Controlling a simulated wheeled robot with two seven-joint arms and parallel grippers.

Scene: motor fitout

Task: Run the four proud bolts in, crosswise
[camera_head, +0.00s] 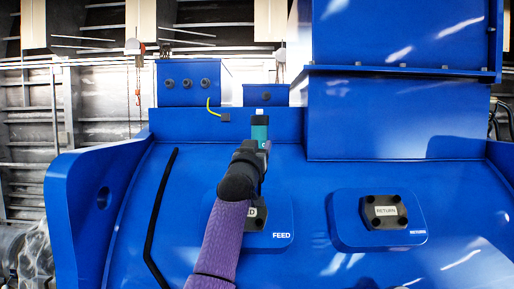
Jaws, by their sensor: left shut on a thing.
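My left arm comes up from the bottom in a purple sleeve. My left gripper (250,154) is shut on a teal and black tool (259,130), which stands upright in front of the blue housing. The black FEED block (258,217) sits on a blue pad behind my arm, which hides its left part. A few dark bolt heads show on its right side. The black RETURN block (386,212) sits on its own blue pad to the right, with dark bolt heads at its corners. I cannot tell which bolts stand proud. My right gripper is out of view.
A large blue machine housing (300,184) fills the view. A black cable (160,215) runs down its left side. A blue box (190,84) with round ports and a yellow-green lead (211,108) are at the back. The space around the RETURN block is clear.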

